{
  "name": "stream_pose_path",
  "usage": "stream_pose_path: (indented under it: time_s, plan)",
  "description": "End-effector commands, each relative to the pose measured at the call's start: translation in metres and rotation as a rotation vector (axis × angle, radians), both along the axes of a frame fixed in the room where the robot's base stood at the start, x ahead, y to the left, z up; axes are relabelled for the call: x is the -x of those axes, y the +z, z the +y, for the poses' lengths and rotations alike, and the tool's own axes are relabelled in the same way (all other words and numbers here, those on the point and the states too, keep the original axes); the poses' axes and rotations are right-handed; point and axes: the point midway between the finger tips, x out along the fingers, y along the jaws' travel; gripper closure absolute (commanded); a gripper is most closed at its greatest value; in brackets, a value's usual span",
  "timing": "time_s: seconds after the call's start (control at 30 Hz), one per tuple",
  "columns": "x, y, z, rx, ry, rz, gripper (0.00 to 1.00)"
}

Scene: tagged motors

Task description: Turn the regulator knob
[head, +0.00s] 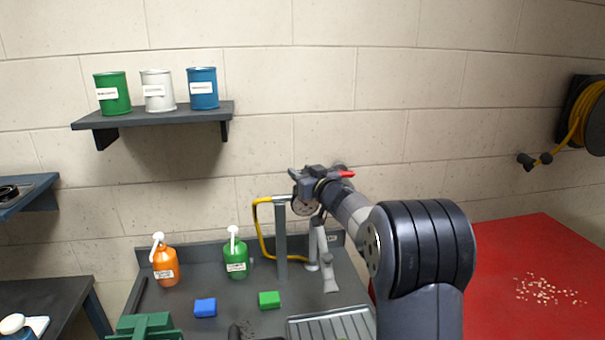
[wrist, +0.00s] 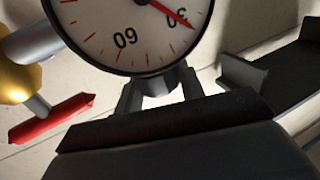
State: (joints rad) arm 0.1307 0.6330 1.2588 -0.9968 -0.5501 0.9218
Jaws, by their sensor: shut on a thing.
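In the wrist view a round white gauge (wrist: 125,30) with a dark rim fills the top, its red needle pointing near the 30 mark. My gripper (wrist: 160,88) is shut just below the gauge on a dark, rounded part, which looks like the regulator knob (wrist: 157,84). The fingers and the gauge hide much of that knob. A red lever (wrist: 52,118) on a brass-coloured fitting (wrist: 18,78) is at the left, apart from the fingers. In the head view my gripper (head: 308,178) is at the wall above the bench, and the red lever (head: 346,174) shows beside it.
The grey bench (head: 205,285) below carries an orange bottle (head: 166,265), a green bottle (head: 236,260), a blue block (head: 205,307) and a green block (head: 269,299). A tap post (head: 281,240) with a yellow hose stands close under my gripper. A red table (head: 500,265) is at right.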

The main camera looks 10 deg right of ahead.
Motion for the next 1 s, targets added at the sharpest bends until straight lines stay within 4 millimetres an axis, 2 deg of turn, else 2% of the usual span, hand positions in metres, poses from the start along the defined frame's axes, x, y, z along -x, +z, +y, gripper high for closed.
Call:
stream_pose_path:
  time_s: [0.27,0.53,0.9,0.93,1.0]
  plan:
    - [-0.0017,0.0059,-0.0006,0.003,0.059,0.001,0.86]
    - [-0.0006,0.0028,0.0,0.001,0.13,0.001,0.86]
    - [-0.0001,0.0004,0.0003,-0.001,0.139,-0.001,0.86]
    - [-0.0001,0.0003,0.0003,-0.001,0.139,-0.001,0.61]
    - [-0.0001,0.0003,0.0003,-0.001,0.139,-0.001,0.56]
